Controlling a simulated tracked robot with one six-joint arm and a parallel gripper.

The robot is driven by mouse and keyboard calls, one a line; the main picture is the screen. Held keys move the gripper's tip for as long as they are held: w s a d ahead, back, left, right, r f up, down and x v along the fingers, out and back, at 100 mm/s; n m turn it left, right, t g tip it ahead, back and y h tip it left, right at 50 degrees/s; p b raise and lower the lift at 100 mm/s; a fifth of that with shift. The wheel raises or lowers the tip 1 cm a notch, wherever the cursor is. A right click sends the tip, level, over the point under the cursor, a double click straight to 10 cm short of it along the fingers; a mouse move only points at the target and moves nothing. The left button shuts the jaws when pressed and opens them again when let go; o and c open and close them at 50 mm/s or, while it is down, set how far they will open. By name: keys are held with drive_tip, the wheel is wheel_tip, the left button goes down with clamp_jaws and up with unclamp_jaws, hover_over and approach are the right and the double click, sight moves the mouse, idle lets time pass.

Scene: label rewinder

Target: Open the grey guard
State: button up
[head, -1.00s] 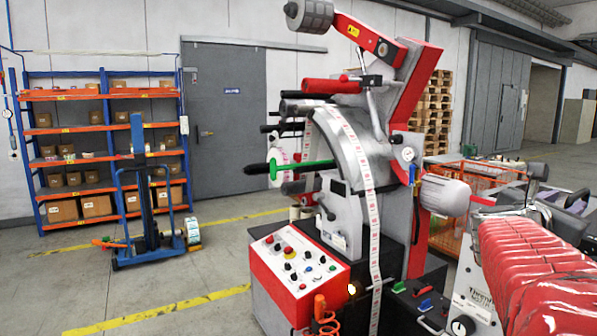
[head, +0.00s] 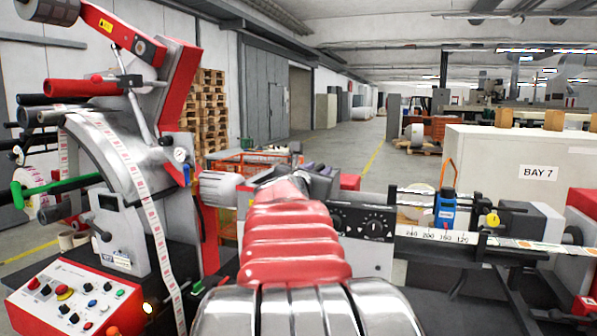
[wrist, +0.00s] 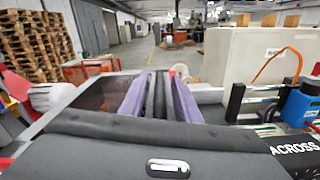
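The grey guard cannot be picked out with certainty. A grey curved cover (head: 125,150) is on the red and grey rewinder at the left of the head view, with a label strip running down over it. My gripper (head: 318,170) is beyond my red-sleeved arm, right of the rewinder and apart from the curved cover. In the wrist view my gripper (wrist: 160,78) shows two purple-sided fingers with dark strips between them. Their gap is unclear, and no held thing shows. A grey, window-like panel (wrist: 108,93) lies left of the fingers; whether it is the guard is unclear.
A control panel (head: 70,300) fronts the rewinder. A printing unit with a blue part (head: 446,208) and a scale stands right of my arm. A pale cabinet marked BAY 7 (head: 490,165) is behind it. Pallets (head: 205,115) stand behind the rewinder; open floor lies beyond.

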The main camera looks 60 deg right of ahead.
drive_tip(key=shift+c, duration=0.5)
clamp_jaws()
drive_tip(key=shift+a, duration=0.15)
